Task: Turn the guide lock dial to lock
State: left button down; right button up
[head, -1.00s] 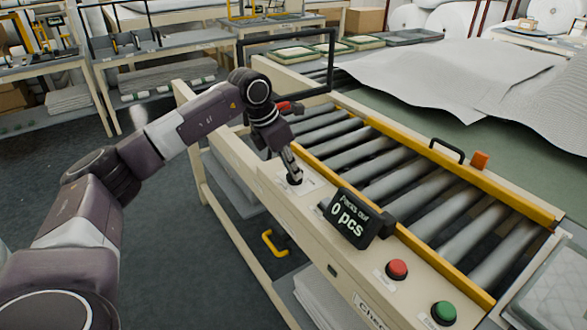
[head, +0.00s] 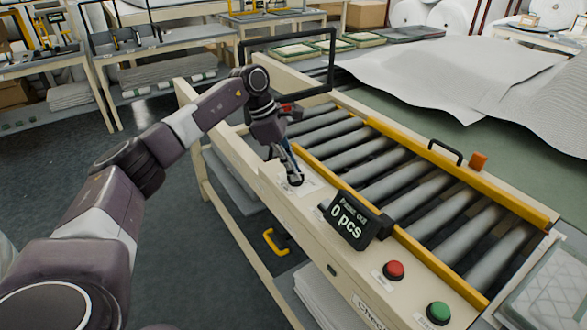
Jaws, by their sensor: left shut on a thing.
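The guide lock dial (head: 296,182) is a small dark knob on the cream front rail of the roller conveyor, left of the counter display. My left gripper (head: 294,176) points down onto it from above and is shut on it. The fingers hide most of the dial, so its turned position cannot be read. A pale label (head: 312,187) lies beside the dial, its print too small to read. My right gripper is not in view.
The counter display (head: 349,220) reads 0 pcs. A red button (head: 394,270) and a green button (head: 439,312) sit further along the rail. Yellow guides (head: 425,262) flank the rollers (head: 385,165). White wadding sheets (head: 450,75) lie on the table behind.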

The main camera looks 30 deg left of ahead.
pick_arm(q)
jog(key=shift+r, duration=0.1)
dwell(0.3)
jog(key=c, duration=2)
grip_release()
jog(key=v, duration=1.2)
